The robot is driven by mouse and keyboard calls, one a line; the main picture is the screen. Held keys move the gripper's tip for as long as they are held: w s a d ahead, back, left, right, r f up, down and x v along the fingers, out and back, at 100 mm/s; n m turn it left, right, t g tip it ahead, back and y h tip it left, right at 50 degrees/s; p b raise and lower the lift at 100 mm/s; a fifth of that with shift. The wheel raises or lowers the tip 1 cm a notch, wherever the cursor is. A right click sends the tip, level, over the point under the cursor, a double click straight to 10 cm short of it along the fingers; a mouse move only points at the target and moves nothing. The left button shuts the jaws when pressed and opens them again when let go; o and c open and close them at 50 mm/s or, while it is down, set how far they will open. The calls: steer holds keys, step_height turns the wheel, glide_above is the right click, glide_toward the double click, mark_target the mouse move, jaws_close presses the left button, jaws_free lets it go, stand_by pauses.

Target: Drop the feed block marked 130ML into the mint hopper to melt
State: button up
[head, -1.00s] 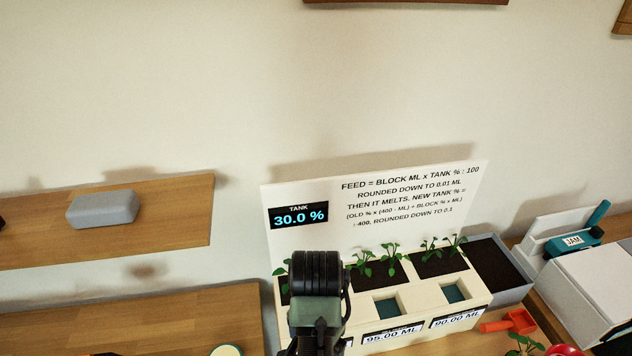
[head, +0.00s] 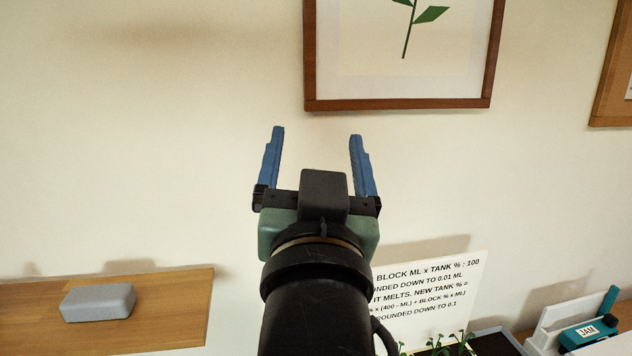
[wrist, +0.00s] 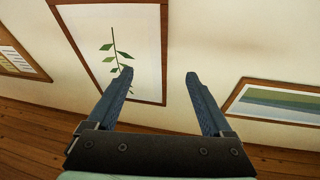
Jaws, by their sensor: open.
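My gripper (head: 315,135) is open and empty, raised in front of the bare wall with its blue fingers pointing up. It also shows open in the wrist view (wrist: 160,75), with only wall and pictures beyond the fingers. The instruction board (head: 430,300) stands at the lower right of the head view, its left part hidden behind my arm. Green seedlings (head: 445,347) show at the bottom edge. No block marked 130ML and no mint hopper can be made out now.
A grey rounded block (head: 98,302) lies on a wooden wall shelf (head: 170,315) at left. A framed plant picture (head: 400,105) hangs behind my gripper. A teal JAM device (head: 590,332) is at lower right. The wall area around the fingers is free.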

steer(key=s+r+n+t, duration=0.1)
steer(key=s+r+t, duration=0.4)
steer(key=s+r, duration=0.6)
steer(key=shift+s+r+t, duration=0.4)
steer(key=shift+r, duration=0.05)
steer(key=shift+f, duration=0.1)
